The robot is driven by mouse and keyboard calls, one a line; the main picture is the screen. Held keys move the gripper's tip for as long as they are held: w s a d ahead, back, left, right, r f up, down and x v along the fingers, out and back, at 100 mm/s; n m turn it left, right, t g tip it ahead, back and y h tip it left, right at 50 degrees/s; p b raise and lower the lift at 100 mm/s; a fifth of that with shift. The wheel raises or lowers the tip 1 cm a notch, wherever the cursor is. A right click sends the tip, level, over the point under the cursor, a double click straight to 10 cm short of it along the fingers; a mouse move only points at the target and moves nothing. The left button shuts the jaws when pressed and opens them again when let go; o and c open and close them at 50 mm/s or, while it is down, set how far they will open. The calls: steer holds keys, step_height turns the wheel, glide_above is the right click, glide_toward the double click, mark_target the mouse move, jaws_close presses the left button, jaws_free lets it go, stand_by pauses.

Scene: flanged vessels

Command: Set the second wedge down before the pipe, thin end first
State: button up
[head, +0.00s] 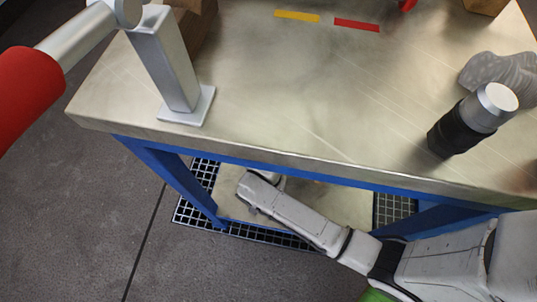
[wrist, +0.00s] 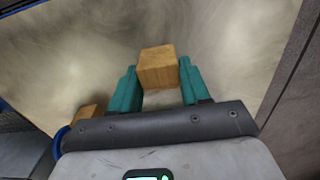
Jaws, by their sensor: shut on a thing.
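My gripper (wrist: 158,88) shows in the wrist view with its two teal fingers on either side of a wooden wedge (wrist: 157,66). It is shut on this wedge, over a brushed metal surface. I see a squarish end of the wedge; its taper and thin end cannot be made out. A second wooden piece (wrist: 88,112) shows partly behind the gripper body at the left. In the head view my arm reaches low beside the bench and the fingers are hidden. A grey pipe with a red sleeve (head: 28,88) is at the upper left; I cannot tell if it is the task's pipe.
The metal bench top (head: 290,95) has a blue frame (head: 170,172) and a lower shelf (head: 345,205) over black grating. A metal post (head: 165,65) stands at the left. A black cylinder with a silver cap (head: 470,120) is at the right. The bench top's middle is mostly clear.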

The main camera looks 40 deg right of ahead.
steer(key=shift+s+f, duration=0.1)
steer(key=shift+f, duration=1.05)
steer(key=shift+f, duration=0.15)
steer(key=o, duration=1.1)
steer(key=shift+c, duration=0.2)
step_height(320, 180, up, 12)
steer(key=p, duration=0.5)
steer(key=shift+p, duration=0.3)
